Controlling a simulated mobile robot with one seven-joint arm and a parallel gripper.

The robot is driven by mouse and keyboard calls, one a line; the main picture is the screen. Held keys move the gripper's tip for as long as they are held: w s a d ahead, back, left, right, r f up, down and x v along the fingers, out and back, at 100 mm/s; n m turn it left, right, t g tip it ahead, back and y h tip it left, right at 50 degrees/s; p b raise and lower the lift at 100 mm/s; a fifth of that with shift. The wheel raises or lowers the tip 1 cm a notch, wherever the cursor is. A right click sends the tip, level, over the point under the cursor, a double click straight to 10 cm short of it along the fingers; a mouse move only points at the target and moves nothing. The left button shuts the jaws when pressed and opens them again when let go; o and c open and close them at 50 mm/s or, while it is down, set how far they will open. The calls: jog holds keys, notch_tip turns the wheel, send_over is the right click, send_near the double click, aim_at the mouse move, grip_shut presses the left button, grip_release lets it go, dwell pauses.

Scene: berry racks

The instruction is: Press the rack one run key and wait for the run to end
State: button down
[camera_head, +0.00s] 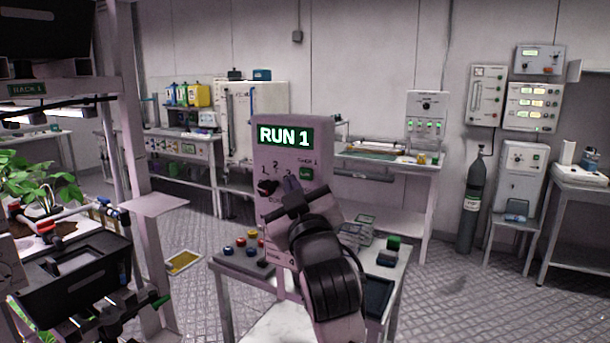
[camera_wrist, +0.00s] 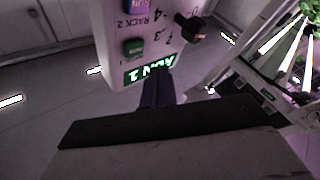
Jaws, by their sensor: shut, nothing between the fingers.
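The control panel (camera_head: 262,152) stands upright on a small table. Its lit green display (camera_head: 285,136) reads "RUN 1"; in the wrist view the display (camera_wrist: 150,72) appears upside down. A green key (camera_head: 306,174) sits below the display at the right; it also shows in the wrist view (camera_wrist: 133,48). A second key (camera_wrist: 138,5), near a "RACK 2" label, is cut by the frame's edge. A dark knob (camera_head: 267,187) is on the panel's left. My gripper (camera_head: 292,186) is shut and empty in front of the panel. Its fingertips (camera_wrist: 158,84) appear close to the display; contact cannot be told.
A rack with a "RACK 1" sign (camera_head: 28,89) and green plants (camera_head: 45,185) stands at the left. Small coloured knobs (camera_head: 240,243) and boxes (camera_head: 358,230) lie on the small table. A gas cylinder (camera_head: 471,205) stands by the back wall.

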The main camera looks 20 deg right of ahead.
jog(key=shift+s+a, duration=0.9)
jog(key=shift+a, duration=0.25)
